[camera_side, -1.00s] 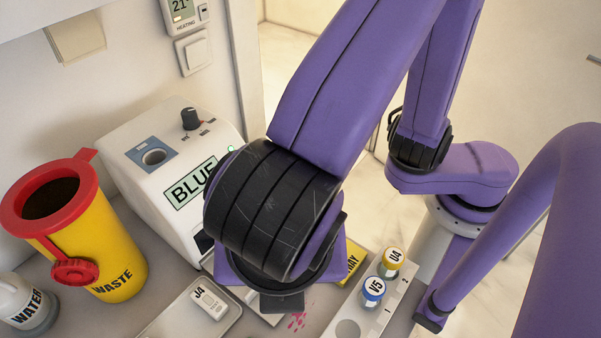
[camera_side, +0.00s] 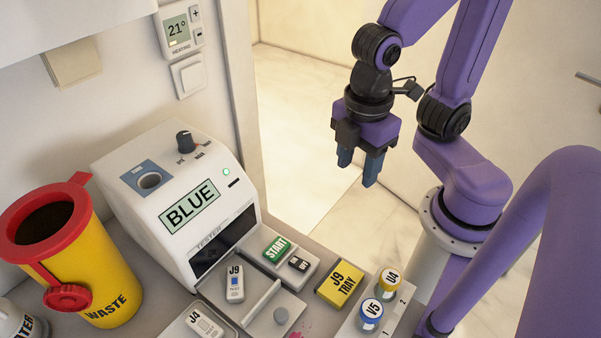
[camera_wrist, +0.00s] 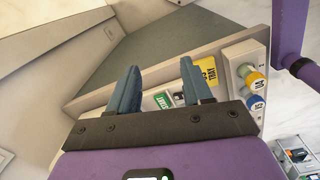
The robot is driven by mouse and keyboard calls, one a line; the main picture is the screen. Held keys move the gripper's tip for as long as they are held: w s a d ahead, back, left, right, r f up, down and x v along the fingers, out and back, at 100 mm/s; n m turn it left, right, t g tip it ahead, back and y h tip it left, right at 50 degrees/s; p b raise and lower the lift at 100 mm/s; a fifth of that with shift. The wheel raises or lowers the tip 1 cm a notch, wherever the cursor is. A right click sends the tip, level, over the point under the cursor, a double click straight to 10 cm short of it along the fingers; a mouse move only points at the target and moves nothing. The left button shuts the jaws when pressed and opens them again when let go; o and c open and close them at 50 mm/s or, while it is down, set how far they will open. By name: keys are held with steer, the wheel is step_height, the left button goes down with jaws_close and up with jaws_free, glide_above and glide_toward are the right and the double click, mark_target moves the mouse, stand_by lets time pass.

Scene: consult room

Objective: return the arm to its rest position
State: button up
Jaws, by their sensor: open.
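My gripper (camera_side: 358,170) hangs in the air at the upper right in the side view, with its blue fingers pointing down. It is above and beyond the table's right edge, clear of everything on the table. The fingers are apart with nothing between them. In the wrist view my gripper (camera_wrist: 158,90) shows two blue fingers spread, with the table beyond them. My purple arm is folded up at the right of the side view.
The white tester (camera_side: 162,212) reads BLUE. A yellow waste bin (camera_side: 95,275) stands left.

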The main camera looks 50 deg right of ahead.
steer(key=d, duration=0.1)
steer(key=s+d+f+m, duration=0.1)
steer(key=d, duration=0.1)
steer(key=s+d+m, duration=0.1)
steer(key=shift+s+d+f+y, duration=0.15)
steer(key=shift+s+d+y, duration=0.05)
steer(key=shift+d+y, duration=0.2)
